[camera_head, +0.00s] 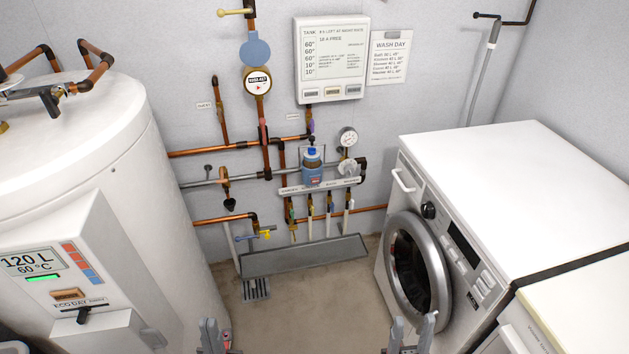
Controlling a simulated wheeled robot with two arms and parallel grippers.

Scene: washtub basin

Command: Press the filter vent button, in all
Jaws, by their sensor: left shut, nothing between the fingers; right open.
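The water filter (313,172) is a blue, see-through housing with a white and blue head, mounted on the back wall's pipework. A small dark blue piece (311,142) on top of the head looks like its vent button; it is too small to tell whether it is pressed. My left gripper (211,326) is at the bottom edge of the view, left of centre, shut and empty. My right gripper (411,327) is at the bottom edge, right of centre, open with its fingers apart. Both are well apart from the filter.
A white water heater (150,170) stands at the left. A white washing machine (480,170) stands at the right. A grey trough (305,256) lies below the filter. Copper pipes, a water meter (257,82) and a gauge (347,137) surround the filter. The floor between is clear.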

